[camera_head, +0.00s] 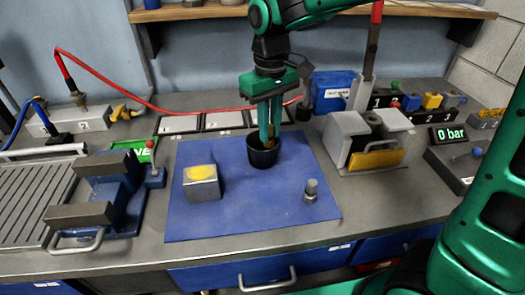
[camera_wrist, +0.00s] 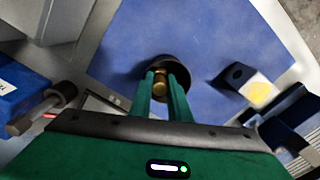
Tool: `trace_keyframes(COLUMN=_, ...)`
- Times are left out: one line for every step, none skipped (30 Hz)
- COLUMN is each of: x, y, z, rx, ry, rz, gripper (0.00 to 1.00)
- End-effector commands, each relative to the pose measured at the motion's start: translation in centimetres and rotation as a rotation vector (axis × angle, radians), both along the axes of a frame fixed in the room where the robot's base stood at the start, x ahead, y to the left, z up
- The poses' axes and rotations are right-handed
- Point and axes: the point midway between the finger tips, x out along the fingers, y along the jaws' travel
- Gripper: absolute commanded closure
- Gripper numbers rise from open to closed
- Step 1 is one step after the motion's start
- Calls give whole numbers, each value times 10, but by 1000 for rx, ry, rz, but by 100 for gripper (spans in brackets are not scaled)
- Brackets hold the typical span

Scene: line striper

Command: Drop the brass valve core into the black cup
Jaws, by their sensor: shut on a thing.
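The black cup (camera_head: 262,155) stands upright on the blue mat (camera_head: 240,215), near its back edge. My gripper (camera_head: 270,140) points down with its green fingertips at the mouth of the cup. In the wrist view my gripper (camera_wrist: 161,92) is shut on the brass valve core (camera_wrist: 160,78), and the dark cup (camera_wrist: 178,66) lies right behind the core. In the head view the core is mostly hidden by the fingers and shows only as a small brass patch. I cannot tell how deep the core sits in the cup.
A metal block with a yellow top (camera_head: 202,182) and a small grey fitting (camera_head: 311,190) stand on the mat. A blue vise (camera_head: 105,195) is to the left, and a grey fixture with a yellow piece (camera_head: 362,145) to the right. The mat's front is clear.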

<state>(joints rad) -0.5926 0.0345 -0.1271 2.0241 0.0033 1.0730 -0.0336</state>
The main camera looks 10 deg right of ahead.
Motion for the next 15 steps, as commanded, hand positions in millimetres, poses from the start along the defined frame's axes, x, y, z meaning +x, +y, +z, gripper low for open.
trace_keyframes(x=0, y=0, z=0, rx=0, ry=0, rz=0, gripper=81)
trace_keyframes(x=0, y=0, z=0, rx=0, ry=0, rz=0, gripper=74)
trace_keyframes(x=0, y=0, z=0, rx=0, ry=0, rz=0, gripper=64)
trace_keyframes(x=0, y=0, z=0, rx=0, ry=0, rz=0, gripper=62)
trace_keyframes(x=0, y=0, z=0, rx=0, ry=0, rz=0, gripper=62)
trace_keyframes(x=0, y=0, z=0, rx=0, ry=0, rz=0, gripper=62)
trace_keyframes(x=0, y=0, z=0, rx=0, ry=0, rz=0, gripper=62)
trace_keyframes(x=0, y=0, z=0, rx=0, ry=0, rz=-1, gripper=62)
trace_keyframes(x=0, y=0, z=0, rx=0, ry=0, rz=-1, gripper=62)
trace_keyframes(x=0, y=0, z=0, rx=0, ry=0, rz=-1, gripper=62)
trace_keyframes(x=0, y=0, z=0, rx=0, ry=0, rz=-1, gripper=62)
trace_keyframes(x=0, y=0, z=1, rx=0, ry=0, rz=-1, gripper=62)
trace_keyframes(x=0, y=0, z=1, rx=0, ry=0, rz=-1, gripper=62)
trace_keyframes(x=0, y=0, z=3, rx=0, ry=-1, rz=-1, gripper=62)
trace_keyframes(x=1, y=0, z=5, rx=1, ry=-2, rz=-1, gripper=62)
